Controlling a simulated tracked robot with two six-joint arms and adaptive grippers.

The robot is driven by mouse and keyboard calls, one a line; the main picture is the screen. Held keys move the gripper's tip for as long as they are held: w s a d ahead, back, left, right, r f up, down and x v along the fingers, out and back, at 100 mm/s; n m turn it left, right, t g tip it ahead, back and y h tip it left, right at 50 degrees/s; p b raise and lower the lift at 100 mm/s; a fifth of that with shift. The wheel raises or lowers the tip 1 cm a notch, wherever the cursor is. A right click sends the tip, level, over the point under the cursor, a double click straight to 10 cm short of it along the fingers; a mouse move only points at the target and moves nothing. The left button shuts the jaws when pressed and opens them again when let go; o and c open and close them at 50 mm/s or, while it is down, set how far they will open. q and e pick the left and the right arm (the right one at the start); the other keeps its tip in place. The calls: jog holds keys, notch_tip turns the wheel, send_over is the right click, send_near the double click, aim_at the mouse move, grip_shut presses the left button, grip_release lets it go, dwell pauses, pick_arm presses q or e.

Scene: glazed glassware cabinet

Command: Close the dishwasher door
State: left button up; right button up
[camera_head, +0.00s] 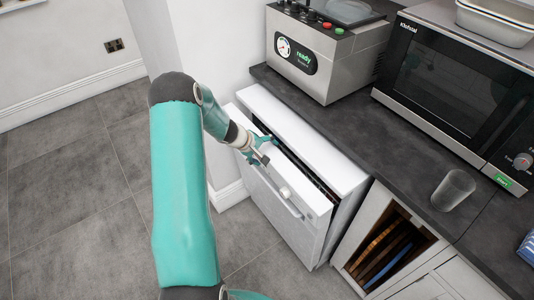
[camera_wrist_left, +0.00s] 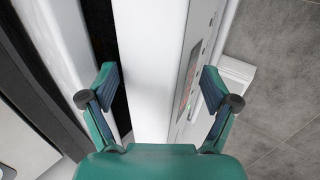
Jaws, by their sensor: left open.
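The white dishwasher door (camera_head: 275,195) is in the head view, under the dark counter. It stands a little ajar, with a dark gap between its top edge and the white dishwasher body (camera_head: 305,140). My left gripper (camera_head: 262,150) is over the door's top edge. In the left wrist view my left gripper (camera_wrist_left: 158,85) is open, with the door's top edge (camera_wrist_left: 150,50) between its fingers and the dark gap by its left finger. I cannot tell whether the fingers touch the door. My right gripper is not in view.
On the counter (camera_head: 350,135) stand a steel machine (camera_head: 325,55), a microwave (camera_head: 450,85) and an upturned-looking glass (camera_head: 453,190). An open cubby (camera_head: 390,250) with upright boards is right of the dishwasher. The tiled floor (camera_head: 75,185) to the left is clear.

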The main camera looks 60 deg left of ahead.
pick_arm(q)
jog(key=v, duration=1)
jog(key=shift+d, duration=0.1)
